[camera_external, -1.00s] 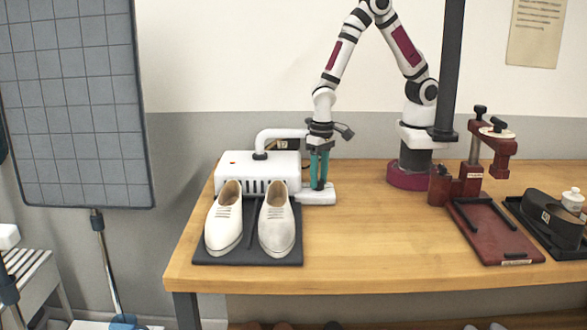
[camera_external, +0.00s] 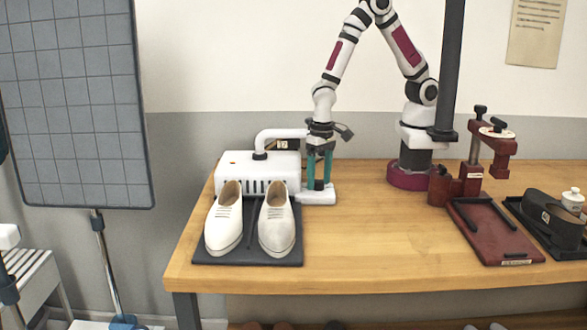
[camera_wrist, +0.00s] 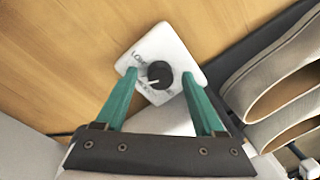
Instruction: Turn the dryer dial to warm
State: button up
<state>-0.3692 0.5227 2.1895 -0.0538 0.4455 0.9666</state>
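The dryer (camera_external: 240,172) is a white box with a pipe and a red light at the table's left end. Its white dial plate (camera_wrist: 180,50) sticks out at the right, also seen in the external view (camera_external: 312,199). On the plate is a black dial (camera_wrist: 160,74) with a white pointer line toward the lower left in the wrist view. Printed labels beside it are partly hidden and too small to read surely. My gripper (camera_wrist: 159,76) is open, its teal fingers on either side of the dial with gaps visible. In the external view my gripper (camera_external: 319,186) points straight down over the plate.
A pair of white shoes (camera_external: 223,222) stands on a dark mat (camera_external: 250,259) just left of the dial. A red press (camera_external: 470,186) and a dark tray (camera_external: 548,226) are at the right. The table (camera_external: 380,235) between is clear.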

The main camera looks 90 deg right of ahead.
notch_tip(320, 180, up, 16)
jog(key=shift+s+d, duration=0.3)
jog(key=shift+f, duration=0.1)
jog(key=s+d+r+n, duration=0.1)
jog(key=s+d, duration=0.3)
jog(key=s, duration=0.4)
jog(key=s+d+r+n+y, duration=0.1)
jog(key=s+d, duration=0.3)
jog(key=s, duration=0.5)
jog(key=shift+d+n+g, duration=0.2)
jog(key=shift+n+g, duration=0.1)
jog(key=shift+n, duration=0.3)
